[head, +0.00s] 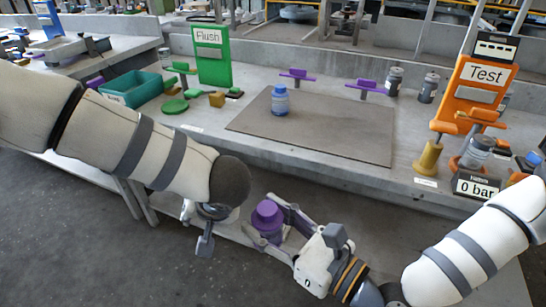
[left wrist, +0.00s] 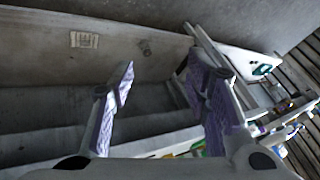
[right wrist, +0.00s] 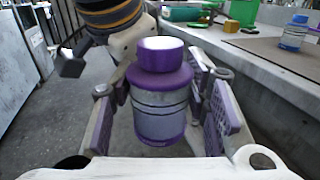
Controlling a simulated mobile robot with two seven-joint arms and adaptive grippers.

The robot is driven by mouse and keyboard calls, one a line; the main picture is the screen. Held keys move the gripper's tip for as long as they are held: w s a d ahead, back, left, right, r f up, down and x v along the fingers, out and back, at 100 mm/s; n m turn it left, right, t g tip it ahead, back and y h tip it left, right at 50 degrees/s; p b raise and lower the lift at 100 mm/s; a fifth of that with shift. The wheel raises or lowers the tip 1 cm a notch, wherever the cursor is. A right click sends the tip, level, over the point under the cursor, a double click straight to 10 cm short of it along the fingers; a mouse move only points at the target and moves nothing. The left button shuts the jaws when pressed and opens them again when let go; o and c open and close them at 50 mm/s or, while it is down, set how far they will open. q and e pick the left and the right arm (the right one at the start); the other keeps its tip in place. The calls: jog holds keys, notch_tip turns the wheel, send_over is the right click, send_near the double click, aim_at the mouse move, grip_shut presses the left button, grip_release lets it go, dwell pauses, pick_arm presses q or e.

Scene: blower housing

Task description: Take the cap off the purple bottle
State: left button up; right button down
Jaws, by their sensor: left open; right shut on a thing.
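The purple bottle (head: 266,222) is upright in my right gripper (head: 275,222), held in front of the workbench. In the right wrist view the bottle (right wrist: 161,115) has a clear band around its body. Its purple cap (right wrist: 161,57) sits on top, with a bright upper face; the head view also shows the cap (head: 267,208). The right gripper's fingers (right wrist: 163,95) are on both sides of the bottle body. My left gripper (head: 205,230) is to the left of the bottle, apart from it and partly hidden by its arm. In the left wrist view its fingers (left wrist: 165,85) are spread and empty.
A blue bottle (head: 280,100) stands on a dark mat (head: 330,135) on the bench. Purple holders (head: 297,75), a green Flush stand (head: 212,55), a teal bin (head: 132,88) and an orange Test station (head: 478,80) surround it. The bench's front edge is close behind the held bottle.

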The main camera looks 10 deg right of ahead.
pick_arm(q)
jog(key=s+d+r+m+g, duration=0.1)
jog(key=s+d+r+g, duration=0.1)
jog(key=d+r, duration=0.6)
notch_tip(320, 180, up, 11)
jog(key=m+g+h, duration=0.3)
jog(key=g, duration=0.1)
send_over(273, 206)
jog(key=shift+w+a+r, duration=0.1)
jog(key=shift+a+r, duration=0.05)
jog(key=shift+s, duration=0.2)
notch_tip(273, 206, down, 8)
jog(key=shift+r, duration=0.2)
